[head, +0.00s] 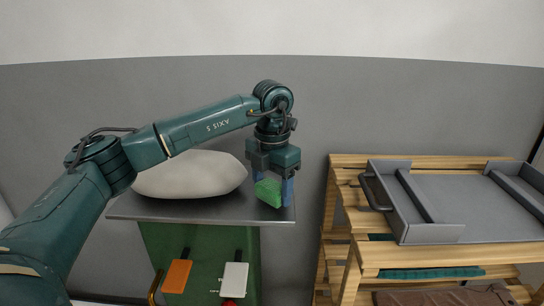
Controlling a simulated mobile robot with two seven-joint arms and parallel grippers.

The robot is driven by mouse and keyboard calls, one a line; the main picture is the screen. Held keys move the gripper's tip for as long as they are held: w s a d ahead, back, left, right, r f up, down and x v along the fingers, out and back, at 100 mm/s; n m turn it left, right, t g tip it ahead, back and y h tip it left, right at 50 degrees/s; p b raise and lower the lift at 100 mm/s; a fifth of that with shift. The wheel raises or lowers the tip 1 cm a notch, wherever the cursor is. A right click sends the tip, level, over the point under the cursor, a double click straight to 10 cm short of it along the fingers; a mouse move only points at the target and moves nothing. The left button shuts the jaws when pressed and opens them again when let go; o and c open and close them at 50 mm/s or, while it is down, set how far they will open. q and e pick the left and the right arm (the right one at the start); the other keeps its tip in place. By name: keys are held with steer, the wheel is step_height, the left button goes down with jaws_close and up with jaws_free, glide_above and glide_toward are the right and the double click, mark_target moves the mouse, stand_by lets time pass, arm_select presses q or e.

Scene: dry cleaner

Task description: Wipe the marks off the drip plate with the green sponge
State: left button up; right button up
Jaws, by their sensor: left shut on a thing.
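My left gripper (275,190) points down with its blue fingers shut on the green sponge (268,193). The sponge is at the right end of a flat grey metal plate (190,213) on top of a green cabinet. I take this plate to be the drip plate, but cannot be sure. Whether the sponge touches the plate is hard to tell. I can make out no clear marks on the plate; part of it is hidden by the gripper and a white object. My right gripper is not in view.
A large white rounded object (190,174) lies on the plate, left of the gripper. The green cabinet (205,245) has an orange tag and a white tag on its front. At right, a wooden rack (345,220) holds a grey tray (460,205) with a handle. A grey wall stands behind.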

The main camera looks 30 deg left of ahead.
arm_select(q)
steer(key=shift+w+a+r+p, duration=0.15)
steer(key=shift+r+p, duration=0.15)
steer(key=shift+r, duration=0.35)
steer(key=shift+w+d+r+p, duration=0.15)
steer(key=shift+r+p, duration=0.1)
steer(key=shift+r, duration=0.35)
step_height(320, 180, up, 2)
steer(key=shift+a+r+p, duration=0.1)
steer(key=shift+r+p, duration=0.1)
steer(key=shift+p, duration=0.65)
step_height(320, 180, up, 2)
steer(key=shift+p, duration=0.7)
steer(key=shift+r, duration=0.15)
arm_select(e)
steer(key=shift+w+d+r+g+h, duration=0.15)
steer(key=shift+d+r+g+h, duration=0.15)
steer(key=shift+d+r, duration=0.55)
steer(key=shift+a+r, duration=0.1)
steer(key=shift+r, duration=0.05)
